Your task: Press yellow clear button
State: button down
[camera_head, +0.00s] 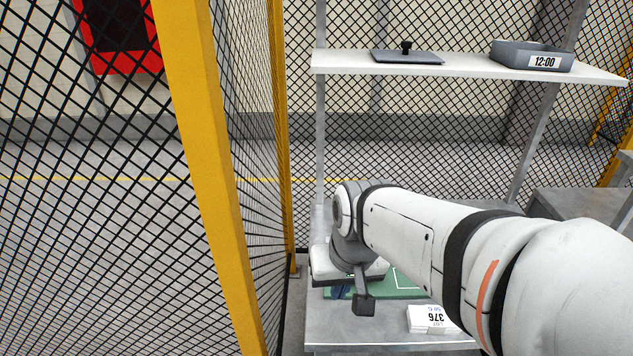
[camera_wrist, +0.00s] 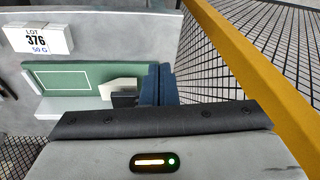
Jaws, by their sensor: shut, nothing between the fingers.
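I cannot make out a yellow clear button in either view. My gripper (camera_wrist: 160,84) shows in the wrist view as two dark blue fingers pressed together, with nothing between them. In the head view my arm hides most of it; a bit of blue finger shows low over the bench. In the wrist view the fingers are close beside a pale block (camera_wrist: 119,88) at the end of a green board (camera_wrist: 62,80) with a white outline. I cannot tell whether they touch the block. The green board (camera_head: 403,281) shows partly in the head view under my arm.
A white block labelled LOT 376 (camera_head: 430,318) lies on the grey bench (camera_head: 350,331). A shelf (camera_head: 470,70) above holds a plate with a black knob (camera_head: 407,53) and a grey tray marked 12:00 (camera_head: 531,57). A yellow post (camera_head: 212,150) and black mesh stand close on the left.

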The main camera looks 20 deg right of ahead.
jog(key=w+d+m+t+y, duration=0.1)
jog(key=w+d+m, duration=0.2)
jog(key=w+m, duration=0.2)
jog(key=w+d+m+t+y+p, duration=0.1)
jog(key=w+d+m, duration=0.2)
jog(key=w+m, duration=0.2)
jog(key=w+d+m+t+y, duration=0.1)
jog(key=w+d+m, duration=0.2)
jog(key=w, duration=0.6)
jog(key=shift+d+r+m+t+y+p, duration=0.15)
jog(key=shift+m+t+y+p, duration=0.05)
jog(key=shift+m, duration=0.4)
jog(key=shift+d+r+m+t+y+p, duration=0.1)
jog(key=shift+m+t+y+p, duration=0.1)
jog(key=shift+m, duration=0.4)
jog(key=w+d+m+t, duration=0.2)
jog(key=w+d+m, duration=0.2)
jog(key=d, duration=0.3)
jog(key=shift+w+d+f+m, duration=0.2)
jog(key=shift+w+f+m, duration=0.2)
jog(key=shift+m, duration=0.2)
jog(key=shift+s+f, duration=0.1)
notch_tip(320, 180, down, 9)
jog(key=b, duration=0.7)
